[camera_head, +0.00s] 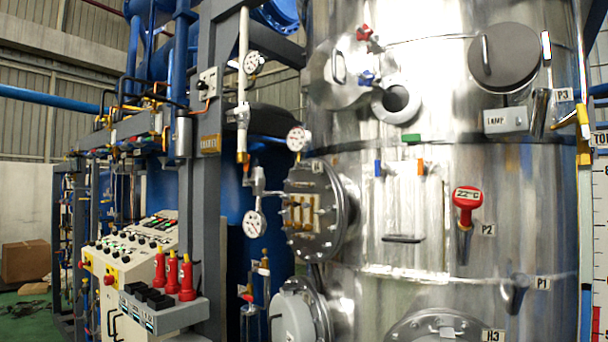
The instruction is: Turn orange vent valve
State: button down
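A small orange valve handle (420,167) stands upright on the front of the large shiny metal tank (480,200), near the middle of the view. A blue handle (378,168) sits to its left at about the same height. A green handle (411,138) lies flat just above and between them. Thin pipework joins these handles on the tank face, but its details are too small to tell. My gripper is not in view, and nothing touches the orange handle.
Red and blue knobs (366,77) sit higher up. A control console (135,255) with red levers stands at left. The space before the orange handle looks clear.

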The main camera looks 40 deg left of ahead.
aim_at(246, 166)
jog(key=z, duration=0.05)
jog(key=k, duration=0.3)
jog(key=u, duration=0.9)
jog(key=i, duration=1)
jog(key=u, duration=1.1)
jog(key=i, duration=0.2)
jog(key=u, duration=0.05)
jog(key=k, duration=0.6)
jog(key=u, duration=0.7)
jog(key=i, duration=0.6)
jog(key=u, duration=0.9)
jog(key=i, duration=1.25)
jog(key=z, duration=0.95)
jog(key=i, duration=0.95)
jog(key=z, duration=0.95)
